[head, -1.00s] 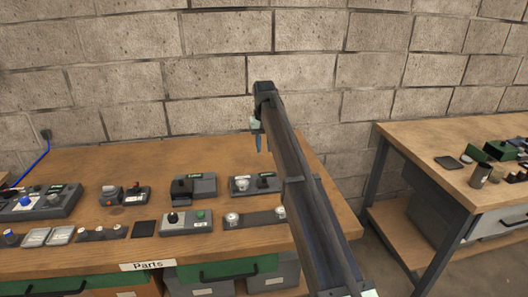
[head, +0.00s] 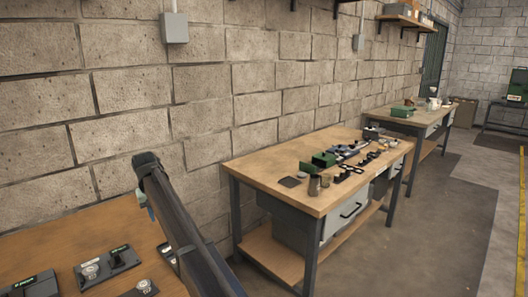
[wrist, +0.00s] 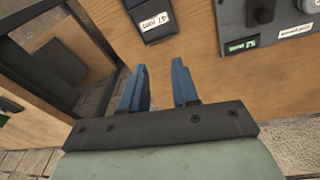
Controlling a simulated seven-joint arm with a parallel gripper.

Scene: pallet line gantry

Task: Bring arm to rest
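My gripper shows in the wrist view (wrist: 160,88) with two blue fingers apart and nothing between them. It is over the wooden parts table (wrist: 190,55), near the table's edge. In the head view my arm reaches up from the bottom over the right end of that table (head: 60,235), and the gripper's fingers are mostly hidden behind the arm.
Grey control boxes (head: 108,262) lie on the near table. A second workbench (head: 270,180) with small parts and a green box (head: 324,159) stands to the right. A block wall (head: 130,110) runs behind. Open floor (head: 420,225) lies at right.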

